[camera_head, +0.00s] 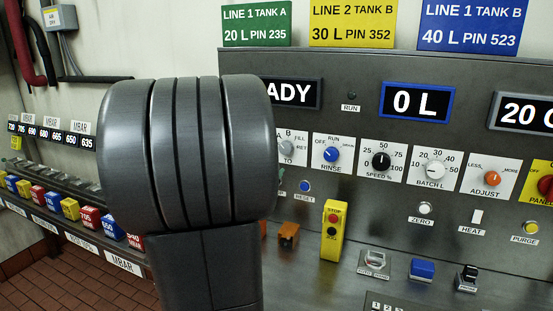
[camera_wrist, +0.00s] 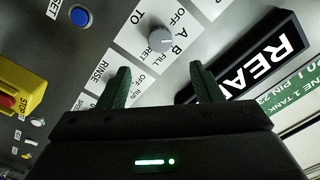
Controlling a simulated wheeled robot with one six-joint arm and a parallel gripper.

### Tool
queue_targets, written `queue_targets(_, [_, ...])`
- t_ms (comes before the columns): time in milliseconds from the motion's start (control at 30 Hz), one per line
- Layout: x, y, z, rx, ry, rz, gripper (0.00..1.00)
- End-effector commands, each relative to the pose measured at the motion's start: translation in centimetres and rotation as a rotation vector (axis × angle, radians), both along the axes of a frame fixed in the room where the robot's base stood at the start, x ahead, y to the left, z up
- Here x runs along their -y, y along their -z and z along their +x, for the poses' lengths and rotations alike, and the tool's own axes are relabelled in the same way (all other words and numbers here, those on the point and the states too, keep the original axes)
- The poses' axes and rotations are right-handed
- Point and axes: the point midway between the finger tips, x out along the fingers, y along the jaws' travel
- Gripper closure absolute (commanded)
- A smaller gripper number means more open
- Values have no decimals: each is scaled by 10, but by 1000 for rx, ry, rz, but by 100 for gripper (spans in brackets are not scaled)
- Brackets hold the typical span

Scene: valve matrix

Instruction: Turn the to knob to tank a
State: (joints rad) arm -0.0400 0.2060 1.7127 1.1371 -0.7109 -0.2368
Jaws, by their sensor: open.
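The grey TO knob (camera_wrist: 160,39) sits on a white plate marked OFF, A, B, FILL and RET, upper middle in the wrist view. In the head view the knob (camera_head: 286,148) shows at the right edge of my arm, which hides the left part of its plate. My gripper (camera_wrist: 159,68) is open and empty in the wrist view, its two green fingers apart. The knob appears between and beyond the fingertips, with no contact visible. I cannot tell which mark the knob points to. My gripper is hidden behind my arm in the head view.
The RINSE knob (camera_head: 331,154) is right of the TO knob. A blue RESET button (camera_head: 304,186) and a yellow box with a red STOP button (camera_head: 333,217) are below. A dark display (camera_wrist: 250,66) lies close to one finger in the wrist view.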

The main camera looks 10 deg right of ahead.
Motion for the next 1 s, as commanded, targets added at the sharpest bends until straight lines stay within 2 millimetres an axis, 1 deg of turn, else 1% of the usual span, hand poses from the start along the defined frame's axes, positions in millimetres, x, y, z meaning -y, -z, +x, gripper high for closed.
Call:
queue_targets(33, [-5,0,-6,2,-2,1,41])
queue_targets(100, [-8,0,-11,2,-1,1,41])
queue_targets(200, [-11,0,-16,0,-1,0,41])
queue_targets(633, [-11,0,-16,-1,1,0,41])
queue_targets(767, [-4,0,-7,0,4,1,41])
queue_targets(867, [5,0,6,-2,3,0,41])
queue_targets(1000, [20,0,28,-1,4,0,41])
